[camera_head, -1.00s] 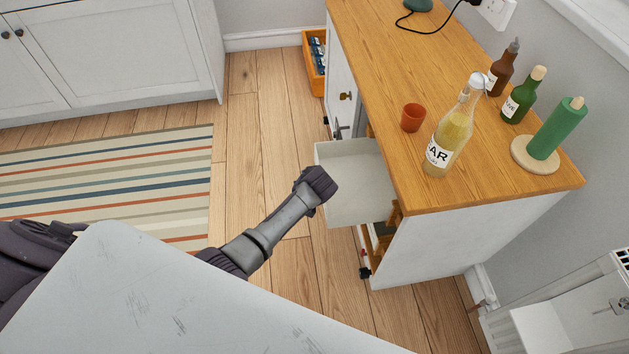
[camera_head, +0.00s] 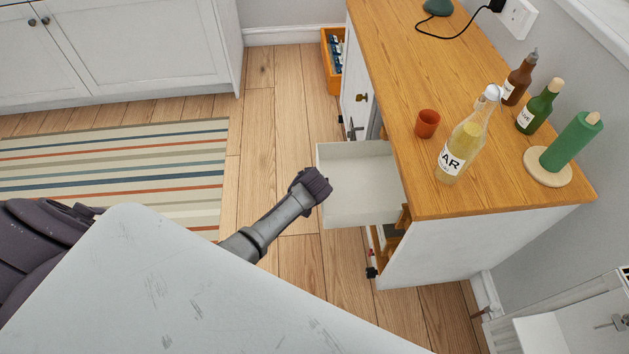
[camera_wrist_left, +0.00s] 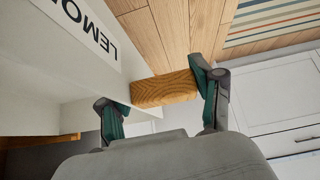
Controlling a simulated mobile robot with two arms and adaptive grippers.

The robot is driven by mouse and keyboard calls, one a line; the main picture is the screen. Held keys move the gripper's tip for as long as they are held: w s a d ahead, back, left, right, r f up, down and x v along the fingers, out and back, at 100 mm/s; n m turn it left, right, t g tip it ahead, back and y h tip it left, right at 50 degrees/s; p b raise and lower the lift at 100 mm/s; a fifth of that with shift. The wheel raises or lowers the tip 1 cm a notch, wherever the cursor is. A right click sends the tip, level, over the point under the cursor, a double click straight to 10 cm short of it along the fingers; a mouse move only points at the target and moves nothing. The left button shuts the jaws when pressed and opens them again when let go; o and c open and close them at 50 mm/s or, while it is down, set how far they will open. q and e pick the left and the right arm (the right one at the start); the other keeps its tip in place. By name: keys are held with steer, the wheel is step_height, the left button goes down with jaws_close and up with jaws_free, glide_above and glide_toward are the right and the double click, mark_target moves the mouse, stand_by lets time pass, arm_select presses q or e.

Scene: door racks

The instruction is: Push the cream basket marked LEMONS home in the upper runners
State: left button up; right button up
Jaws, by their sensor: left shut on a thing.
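The cream basket (camera_head: 365,205) juts out to the left from the upper part of the wooden-topped cabinet (camera_head: 480,240); its far end is hidden under the worktop. In the left wrist view its pale front (camera_wrist_left: 45,60) carries a label (camera_wrist_left: 90,20) with the letters LEMO showing, upside down. A wooden handle block (camera_wrist_left: 165,88) stands at that front. My left gripper (camera_wrist_left: 162,100) is shut on the handle, one finger at each end. In the head view the left gripper (camera_head: 316,186) is at the basket's outer front, its fingertips hidden. My right gripper is not in view.
An orange crate (camera_head: 330,60) stands on the floor behind. Bare floor lies between the striped rug (camera_head: 120,170) and the cabinet.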

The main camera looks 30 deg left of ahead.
arm_select(q)
steer(key=shift+s+a, duration=0.3)
steer(key=shift+a, duration=0.15)
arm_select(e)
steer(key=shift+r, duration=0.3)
arm_select(q)
steer(key=shift+p, duration=0.55)
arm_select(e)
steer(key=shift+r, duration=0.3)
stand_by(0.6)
